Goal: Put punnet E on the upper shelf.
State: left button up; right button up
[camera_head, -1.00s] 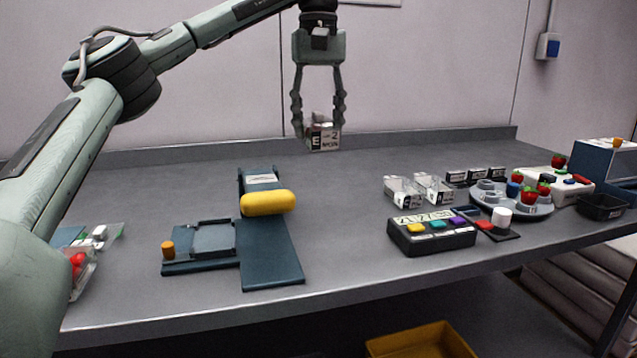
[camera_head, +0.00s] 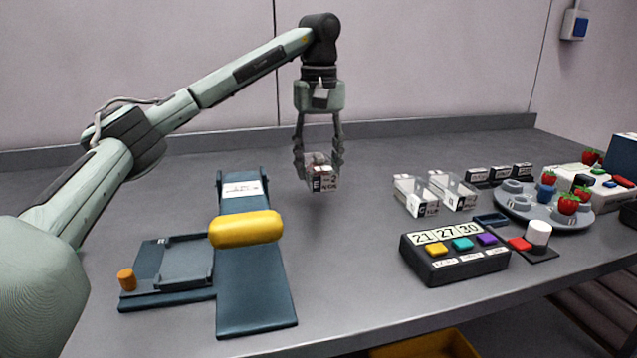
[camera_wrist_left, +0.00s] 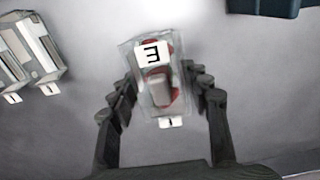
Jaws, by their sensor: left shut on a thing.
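Punnet E (camera_head: 323,178) is a small clear box with a white label, held above the grey table by my left gripper (camera_head: 319,160). In the left wrist view punnet E (camera_wrist_left: 153,75) shows its letter on a white tag, with red fruit inside and a pale block on top. My left gripper (camera_wrist_left: 163,100) has its dark fingers on both sides of it. The right gripper is in neither current view. I cannot make out an upper shelf in these frames.
Two clear punnets (camera_head: 416,196) stand right of centre, behind a black button box (camera_head: 454,251). A grey round tray (camera_head: 588,216) holds berries and cups. A blue device with a yellow roller (camera_head: 246,229) stands left of centre. The table between is clear.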

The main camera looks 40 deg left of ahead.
pick_arm(q)
jog(key=shift+f, duration=2.1)
jog(key=o, duration=1.2)
